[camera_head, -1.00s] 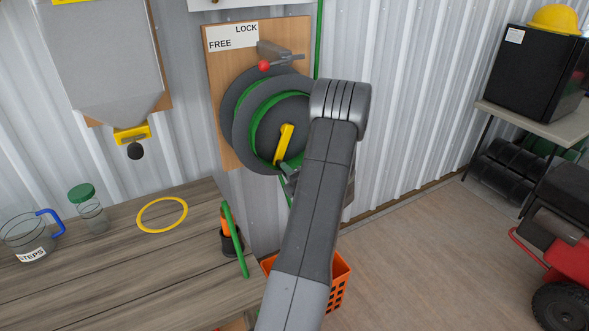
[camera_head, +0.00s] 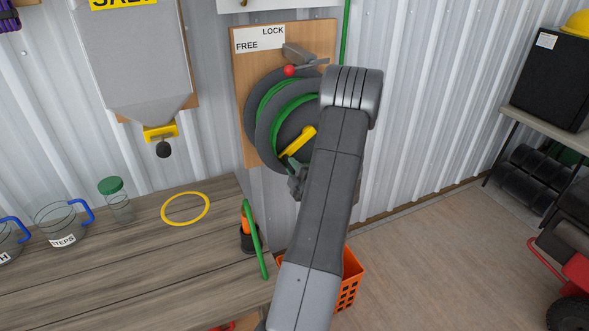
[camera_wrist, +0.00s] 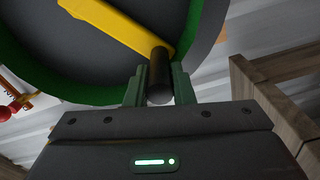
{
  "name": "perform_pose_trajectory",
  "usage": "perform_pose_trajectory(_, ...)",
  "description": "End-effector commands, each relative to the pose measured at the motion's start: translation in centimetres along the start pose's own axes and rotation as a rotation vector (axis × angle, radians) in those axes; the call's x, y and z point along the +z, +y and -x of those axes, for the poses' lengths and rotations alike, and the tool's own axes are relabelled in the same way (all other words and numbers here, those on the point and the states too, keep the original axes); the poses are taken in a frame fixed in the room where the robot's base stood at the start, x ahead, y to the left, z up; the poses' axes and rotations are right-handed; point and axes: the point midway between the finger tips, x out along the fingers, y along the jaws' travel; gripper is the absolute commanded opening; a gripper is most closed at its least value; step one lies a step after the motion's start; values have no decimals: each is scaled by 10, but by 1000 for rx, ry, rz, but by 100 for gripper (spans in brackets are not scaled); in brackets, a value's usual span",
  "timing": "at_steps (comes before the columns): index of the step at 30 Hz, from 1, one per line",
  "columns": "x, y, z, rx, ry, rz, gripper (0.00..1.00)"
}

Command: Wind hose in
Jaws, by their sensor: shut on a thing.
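The hose reel (camera_head: 262,135) hangs on a wooden board, with green hose (camera_head: 262,103) wound on its dark grey drum. A yellow crank (camera_head: 302,140) on its front slants to the lower left. In the wrist view, the crank's arm (camera_wrist: 118,27) ends in a dark round handle (camera_wrist: 160,72). My gripper (camera_wrist: 160,92) is shut on this handle, with a green finger on each side. In the head view, my gripper (camera_head: 290,165) is partly hidden behind my arm, which also covers the reel's right side. A red-knobbed lever (camera_head: 289,71) sits below the LOCK/FREE sign (camera_head: 259,38).
A wooden bench (camera_head: 130,265) at left holds jars, a yellow ring (camera_head: 185,208) and a green tube-like piece (camera_head: 254,240) at its right edge. An orange crate (camera_head: 350,280) stands partly behind my arm. Open floor (camera_head: 430,260) lies to the right.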

Motion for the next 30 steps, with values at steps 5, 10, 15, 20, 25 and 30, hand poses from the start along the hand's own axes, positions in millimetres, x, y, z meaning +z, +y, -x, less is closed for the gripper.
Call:
perform_pose_trajectory(5,-1,3,-1,5,1,4,0)
perform_pose_trajectory(10,0,3,-1,6,1,5,0)
perform_pose_trajectory(15,0,3,-1,6,1,5,41)
perform_pose_trajectory(20,0,3,-1,4,1,4,43)
perform_pose_trajectory(25,0,2,1,3,0,4,43)
perform_pose_trajectory(30,2,1,20,4,-3,3,43)
